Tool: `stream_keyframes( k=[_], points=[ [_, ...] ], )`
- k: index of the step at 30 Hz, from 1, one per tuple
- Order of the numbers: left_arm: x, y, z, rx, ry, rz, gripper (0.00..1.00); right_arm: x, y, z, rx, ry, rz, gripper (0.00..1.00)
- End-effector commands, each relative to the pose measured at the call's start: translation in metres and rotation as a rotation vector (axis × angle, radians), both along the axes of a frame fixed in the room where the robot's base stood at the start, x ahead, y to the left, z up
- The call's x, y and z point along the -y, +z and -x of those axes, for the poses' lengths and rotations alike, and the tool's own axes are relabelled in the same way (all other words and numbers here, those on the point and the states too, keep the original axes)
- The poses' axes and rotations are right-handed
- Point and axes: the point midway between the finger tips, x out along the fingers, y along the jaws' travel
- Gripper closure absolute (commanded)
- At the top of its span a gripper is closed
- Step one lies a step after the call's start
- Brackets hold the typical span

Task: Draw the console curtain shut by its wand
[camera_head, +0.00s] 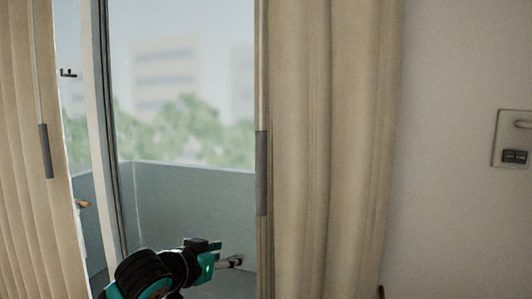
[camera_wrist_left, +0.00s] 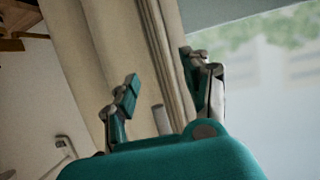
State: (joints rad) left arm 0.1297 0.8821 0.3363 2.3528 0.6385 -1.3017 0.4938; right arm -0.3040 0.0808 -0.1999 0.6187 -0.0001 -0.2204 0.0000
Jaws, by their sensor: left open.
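The right beige curtain (camera_head: 330,140) hangs in folds, with a wand along its left edge that ends in a grey handle (camera_head: 261,173). The left curtain (camera_head: 22,140) has a similar wand with a grey handle (camera_head: 46,151). A wide gap shows between the curtains. My left gripper (camera_head: 228,262) is low in the gap, left of and below the right wand's handle. In the left wrist view its open fingers (camera_wrist_left: 160,68) frame the curtain edge (camera_wrist_left: 172,60), and a grey handle end (camera_wrist_left: 162,118) shows between them, not gripped. My right gripper is out of view.
Behind the gap are a white door frame (camera_head: 98,130) and a pale balcony wall (camera_head: 190,200). A wall panel (camera_head: 512,140) is at the far right. The plain wall (camera_head: 450,190) right of the curtain is mostly clear.

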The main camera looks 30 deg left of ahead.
Motion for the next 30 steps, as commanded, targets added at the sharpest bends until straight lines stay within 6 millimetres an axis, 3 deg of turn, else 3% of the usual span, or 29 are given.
stream_keyframes(
  k=[1, 3, 6, 9, 12, 16, 30],
  points=[
    [0.0, 0.057, 0.008, 0.094, -0.007, -0.018, 0.51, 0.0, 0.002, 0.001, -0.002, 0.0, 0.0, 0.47],
    [0.005, 0.113, 0.024, 0.189, -0.02, -0.021, 0.51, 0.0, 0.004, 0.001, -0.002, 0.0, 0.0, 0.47],
    [0.014, 0.168, 0.047, 0.285, -0.039, -0.029, 0.51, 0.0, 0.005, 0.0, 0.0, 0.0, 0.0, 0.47],
    [0.021, 0.195, 0.062, 0.335, -0.051, -0.034, 0.51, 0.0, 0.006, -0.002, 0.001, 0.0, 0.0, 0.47],
    [0.023, 0.204, 0.065, 0.35, -0.056, -0.033, 0.51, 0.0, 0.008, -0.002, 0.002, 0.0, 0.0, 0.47],
    [0.023, 0.207, 0.052, 0.349, -0.056, -0.03, 0.51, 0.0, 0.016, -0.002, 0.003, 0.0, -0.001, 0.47],
    [0.018, 0.209, -0.038, 0.349, -0.056, -0.025, 0.51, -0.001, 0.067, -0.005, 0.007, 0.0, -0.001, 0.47]
  ],
)
